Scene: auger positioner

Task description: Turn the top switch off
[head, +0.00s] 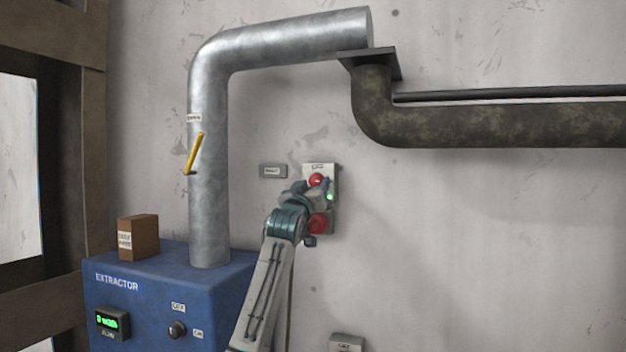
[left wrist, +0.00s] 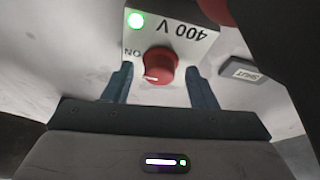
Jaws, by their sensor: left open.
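The top switch is a red round knob (head: 316,180) on a pale wall panel (head: 333,170). It also shows in the left wrist view (left wrist: 161,62), with a white mark near its lower left edge. Beside it there are upside-down "ON" and "400 V" lettering and a lit green lamp (left wrist: 136,20). My left gripper (left wrist: 160,75) is open, with one finger on each side of the knob in that view; whether they touch it I cannot tell. In the head view my left gripper (head: 319,187) is at the panel and hides part of it. My right gripper is not in view.
A larger red button (head: 318,223) sits lower on the panel. A small grey plate (head: 272,171) is left of the panel. A blue extractor box (head: 160,270), with a brown block (head: 138,238) on it, and a metal pipe (head: 209,150) stand at left.

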